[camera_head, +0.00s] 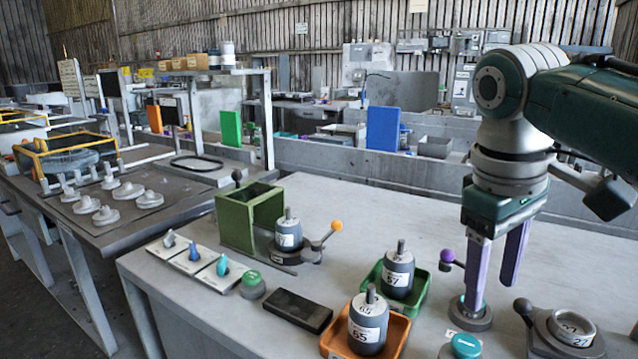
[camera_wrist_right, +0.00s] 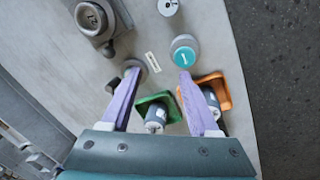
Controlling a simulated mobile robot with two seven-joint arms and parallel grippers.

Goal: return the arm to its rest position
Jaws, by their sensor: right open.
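My right gripper (camera_head: 491,297) hangs pointing down over the right part of the grey workbench (camera_head: 420,225). Its two purple fingers are apart with nothing between them. In the right wrist view the open fingers (camera_wrist_right: 159,72) also hold nothing. A round grey base (camera_head: 470,316) shows at the tip of one finger; I cannot tell whether they touch. My left gripper is in neither view.
A green tray (camera_head: 420,290) and an orange tray (camera_head: 400,338), each with a grey cylinder, stand left of the gripper. A teal-topped button (camera_head: 465,346) and a grey fixture (camera_head: 560,334) are near the front. A purple-knobbed lever (camera_head: 446,256) is close by. The bench behind is clear.

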